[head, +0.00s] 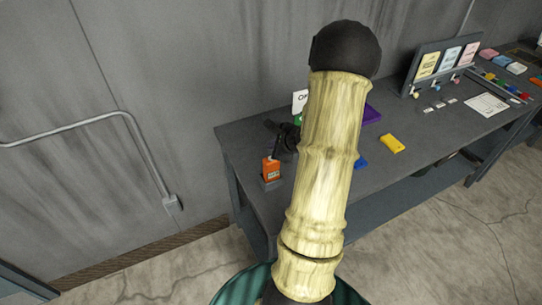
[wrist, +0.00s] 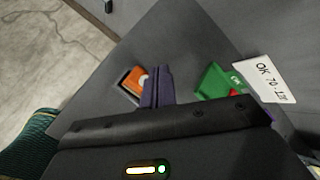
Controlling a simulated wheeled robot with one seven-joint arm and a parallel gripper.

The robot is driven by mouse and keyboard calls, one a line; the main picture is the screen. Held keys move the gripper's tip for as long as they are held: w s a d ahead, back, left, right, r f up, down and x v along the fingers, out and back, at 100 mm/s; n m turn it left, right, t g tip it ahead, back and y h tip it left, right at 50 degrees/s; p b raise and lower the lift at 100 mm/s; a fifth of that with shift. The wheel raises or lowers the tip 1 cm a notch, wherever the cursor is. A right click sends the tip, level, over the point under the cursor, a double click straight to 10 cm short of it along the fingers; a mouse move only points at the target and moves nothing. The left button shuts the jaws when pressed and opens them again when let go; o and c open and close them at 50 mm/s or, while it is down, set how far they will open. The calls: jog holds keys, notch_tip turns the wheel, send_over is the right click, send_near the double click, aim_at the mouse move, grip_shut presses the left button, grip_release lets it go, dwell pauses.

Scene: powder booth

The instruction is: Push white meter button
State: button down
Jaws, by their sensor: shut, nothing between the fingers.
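The orange meter (head: 271,169) is at the near left end of the grey table in the head view, with a dark patch on its face. In the wrist view the orange meter (wrist: 132,77) shows a small round white button (wrist: 143,81). My gripper (wrist: 156,68) has its dark purple fingers together, empty, just right of the button in the picture. The fingers cover part of the meter's right side. I cannot tell whether they touch it. In the head view my gripper (head: 275,152) is partly hidden by my arm, close above and behind the meter.
A green block (wrist: 213,83) with a red part and a white OK card (wrist: 265,77) stand right of the fingers. A purple item (head: 372,115), a yellow block (head: 392,143) and a blue block (head: 361,162) lie on the table (head: 420,170). A card rack (head: 440,65) stands farther right.

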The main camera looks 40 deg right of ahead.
notch_tip(320, 180, up, 3)
jog(key=shift+r+p, duration=0.1)
jog(key=shift+p, duration=0.5)
jog(key=s+a+r+n+g+y, duration=0.2)
jog(key=a+n+g+y, duration=0.2)
jog(key=a+n, duration=1.15)
jog(key=s+a+r+n+g+h+b, duration=0.2)
jog(key=s+a+n+h, duration=0.1)
jog(key=s+a+n, duration=0.6)
jog(key=shift+s+a+n+g+h, duration=0.3)
jog(key=shift+a+n, duration=1.15)
jog(key=shift+a, duration=0.85)
jog(key=shift+r, duration=0.1)
